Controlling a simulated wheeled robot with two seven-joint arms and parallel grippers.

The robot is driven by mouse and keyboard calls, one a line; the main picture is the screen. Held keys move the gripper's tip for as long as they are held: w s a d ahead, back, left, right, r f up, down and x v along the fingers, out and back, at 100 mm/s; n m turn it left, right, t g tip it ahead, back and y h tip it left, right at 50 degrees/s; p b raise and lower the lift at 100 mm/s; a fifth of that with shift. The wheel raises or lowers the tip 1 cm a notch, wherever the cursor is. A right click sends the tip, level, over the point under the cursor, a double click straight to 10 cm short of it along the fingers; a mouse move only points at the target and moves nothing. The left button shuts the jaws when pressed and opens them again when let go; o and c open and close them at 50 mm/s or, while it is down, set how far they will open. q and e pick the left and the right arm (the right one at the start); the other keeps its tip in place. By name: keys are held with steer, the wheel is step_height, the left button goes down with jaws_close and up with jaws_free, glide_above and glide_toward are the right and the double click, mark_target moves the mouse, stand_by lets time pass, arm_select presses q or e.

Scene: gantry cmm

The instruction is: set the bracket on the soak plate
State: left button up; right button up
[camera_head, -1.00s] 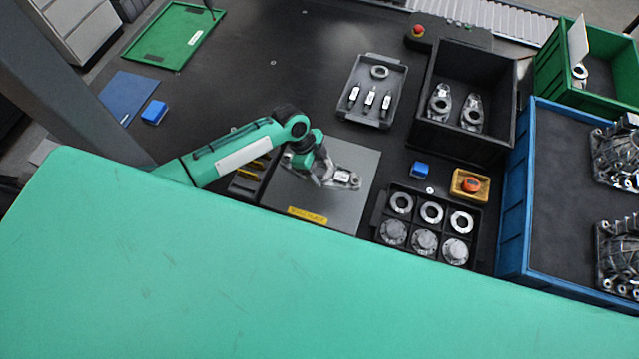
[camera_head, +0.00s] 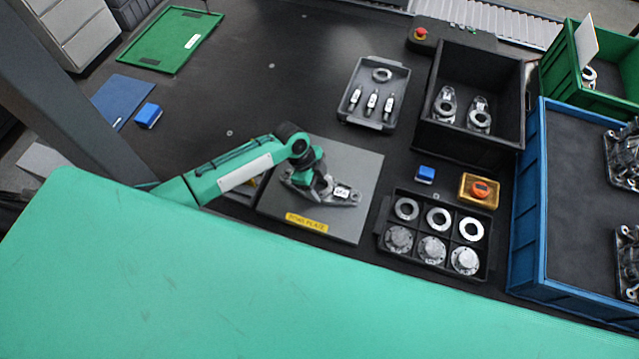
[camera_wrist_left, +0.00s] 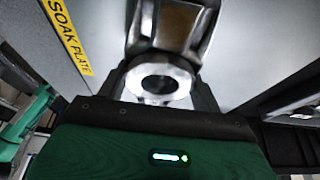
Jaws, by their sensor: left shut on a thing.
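The bracket (camera_head: 347,194) is a grey metal casting with a pale label. It lies within the outline of the soak plate (camera_head: 361,166), a flat grey plate with a yellow SOAK PLATE label at its front edge. My left gripper (camera_head: 318,187) is shut on the bracket. In the left wrist view the bracket's round bored end (camera_wrist_left: 160,82) sits between the fingers, and the plate's label (camera_wrist_left: 70,37) shows at upper left. I cannot tell whether the bracket touches the plate or is just above it. My right gripper is not in view.
Right of the plate are a black tray of rings and discs (camera_head: 384,240), a blue block (camera_head: 425,174) and an orange button box (camera_head: 478,190). Behind stand a grey tray (camera_head: 394,74) and a black bin (camera_head: 478,66) with brackets. A blue crate (camera_head: 522,210) is further right.

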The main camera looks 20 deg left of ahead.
arm_select(q)
steer(key=o, duration=1.4)
steer(key=shift+f, duration=0.1)
steer(key=shift+c, duration=0.2)
steer(key=p+v, duration=0.9)
steer(key=v, duration=0.3)
